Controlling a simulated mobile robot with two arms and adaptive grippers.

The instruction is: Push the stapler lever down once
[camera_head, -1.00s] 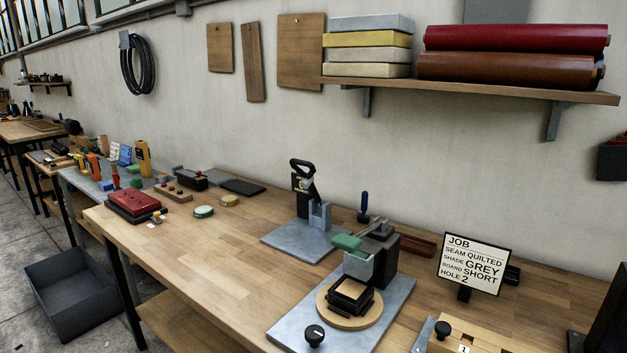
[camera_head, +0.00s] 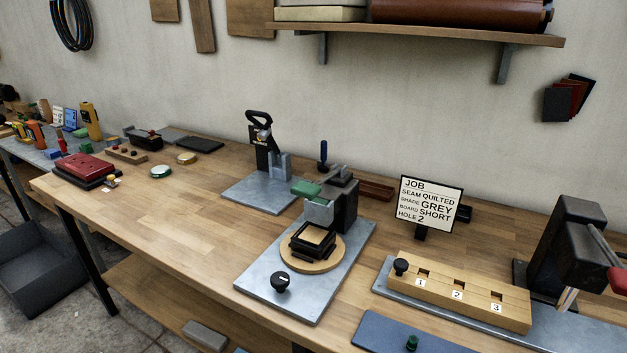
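No part is plainly labelled as the stapler, so I cannot tell for certain which bench tool it is. One candidate is the grey bench tool with a green-handled lever (camera_head: 306,189). Its lever sticks out to the left above a black square piece (camera_head: 313,240) on a round wooden disc (camera_head: 322,262), all on a grey metal plate (camera_head: 262,281) with a black knob (camera_head: 281,283). Behind it, an upright tool with a black looped handle (camera_head: 259,118) stands on another grey plate (camera_head: 247,197), its handle raised. Neither of my grippers shows in the head view.
A wooden block (camera_head: 459,291) numbered 1 to 3 lies at front right, beside a dark machine with a red-tipped handle (camera_head: 616,276). The bench's left middle (camera_head: 180,220) is clear.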

